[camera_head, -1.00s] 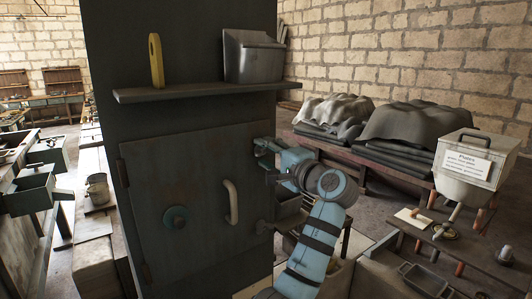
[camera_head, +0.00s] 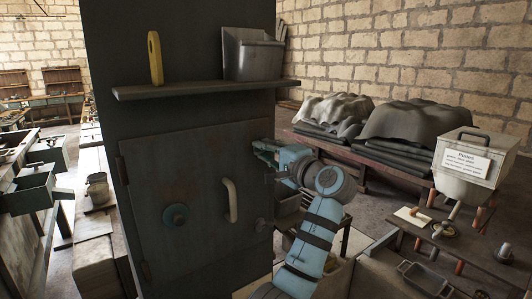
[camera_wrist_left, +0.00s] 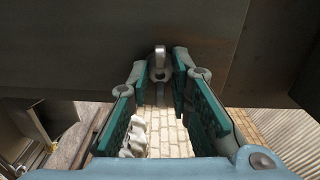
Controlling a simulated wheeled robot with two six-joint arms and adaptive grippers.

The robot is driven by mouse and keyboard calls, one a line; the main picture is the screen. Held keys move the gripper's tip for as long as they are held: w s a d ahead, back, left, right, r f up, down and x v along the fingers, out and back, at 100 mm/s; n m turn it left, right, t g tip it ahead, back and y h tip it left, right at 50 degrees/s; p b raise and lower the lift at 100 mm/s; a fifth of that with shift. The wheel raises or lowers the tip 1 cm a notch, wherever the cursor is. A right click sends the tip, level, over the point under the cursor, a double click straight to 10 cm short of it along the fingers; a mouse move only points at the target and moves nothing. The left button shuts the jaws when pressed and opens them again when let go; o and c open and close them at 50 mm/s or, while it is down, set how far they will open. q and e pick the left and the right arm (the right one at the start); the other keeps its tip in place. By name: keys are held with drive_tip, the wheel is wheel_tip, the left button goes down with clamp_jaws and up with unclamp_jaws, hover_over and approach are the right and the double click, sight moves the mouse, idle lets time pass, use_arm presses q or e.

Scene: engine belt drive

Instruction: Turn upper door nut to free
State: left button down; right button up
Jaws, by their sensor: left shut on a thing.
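The dark blue-grey door (camera_head: 190,200) is closed on the front of a tall dark cabinet. The upper door nut (camera_wrist_left: 160,58) shows in the left wrist view as a small grey metal piece with an upright lug, against the dark metal. My left gripper (camera_head: 264,150) is at the upper right edge of the door. In the wrist view its teal-padded fingers (camera_wrist_left: 160,72) stand on both sides of the nut and are shut on it. In the head view the gripper hides the nut. A lower door nut (camera_head: 262,225) sits on the right edge farther down. My right gripper is not in view.
A shelf (camera_head: 205,90) above holds a yellow object (camera_head: 155,58) and a metal bin (camera_head: 252,55). A low bench with a labelled box (camera_head: 466,162) stands at right.

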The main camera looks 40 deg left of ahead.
use_arm(q)
drive_tip(key=n+b, duration=0.2)
drive_tip(key=n, duration=0.2)
drive_tip(key=n+b, duration=0.2)
drive_tip(key=n, duration=0.3)
drive_tip(key=shift+b, duration=0.3)
drive_tip(key=shift+r+n+b, duration=0.1)
drive_tip(key=shift+n+b, duration=1.3)
drive_tip(key=shift+n, duration=2.7)
drive_tip(key=c, duration=1.4)
unclamp_jaws()
drive_tip(key=shift+c, duration=0.2)
